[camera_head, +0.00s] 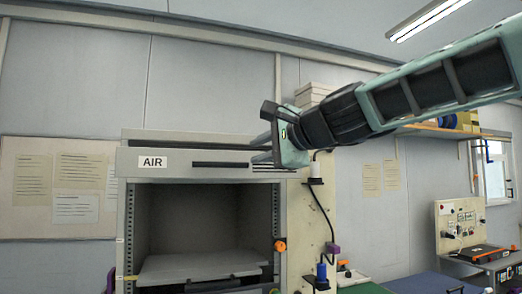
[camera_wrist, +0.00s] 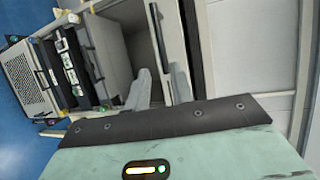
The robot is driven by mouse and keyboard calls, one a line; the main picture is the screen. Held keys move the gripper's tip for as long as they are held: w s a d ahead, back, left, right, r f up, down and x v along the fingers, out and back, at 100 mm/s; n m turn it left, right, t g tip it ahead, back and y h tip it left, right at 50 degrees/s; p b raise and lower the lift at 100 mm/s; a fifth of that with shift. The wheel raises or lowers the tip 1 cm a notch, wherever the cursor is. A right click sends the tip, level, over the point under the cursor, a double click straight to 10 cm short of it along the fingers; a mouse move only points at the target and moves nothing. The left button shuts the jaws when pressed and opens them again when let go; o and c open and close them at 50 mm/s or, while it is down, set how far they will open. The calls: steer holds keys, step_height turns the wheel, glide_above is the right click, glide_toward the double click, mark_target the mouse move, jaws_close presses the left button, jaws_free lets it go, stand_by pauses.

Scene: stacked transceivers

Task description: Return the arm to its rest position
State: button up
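My arm (camera_head: 440,80) reaches in from the right in the head view, raised and stretched out to the left. My gripper (camera_head: 256,149) is at its end, in front of the upper right part of the grey cabinet marked AIR (camera_head: 220,163). In the wrist view, the two grey fingers of my gripper (camera_wrist: 160,74) stand apart with nothing held between them. The gripper is open and empty. I see no transceiver that I can make out clearly.
The cabinet's open bay holds a grey shelf (camera_head: 195,266). A post with cables and an orange knob (camera_head: 280,246) stands right of it. A control panel (camera_head: 460,222) is at the far right, and a wooden shelf (camera_head: 430,132) lies behind my arm.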

stand_by(0.3)
steer(key=s+f+n+g+h+b, duration=0.1)
steer(key=s+f+n+g, duration=0.15)
steer(key=s+f, duration=0.45)
steer(key=s+a+f+n+g+h, duration=0.1)
steer(key=s+f+n+g, duration=0.2)
steer(key=f, duration=0.8)
steer(key=s+f+n+g+h+b, duration=0.15)
steer(key=s+f+n, duration=0.3)
steer(key=f, duration=0.45)
steer(key=s+d+f+n+g+h, duration=0.2)
steer(key=s+d+f, duration=0.4)
steer(key=s+f, duration=0.3)
steer(key=s+d+f+n+g+h+b, duration=0.1)
steer(key=s+d+f+n+g+h, duration=0.2)
steer(key=s+d+f+n, duration=0.3)
steer(key=s+d+f+h, duration=0.1)
steer(key=s+f, duration=0.2)
steer(key=s, duration=0.1)
steer(key=shift+d+f+n, duration=0.15)
steer(key=shift+f+n, duration=0.2)
steer(key=shift+n, duration=0.05)
steer(key=shift+w, duration=0.15)
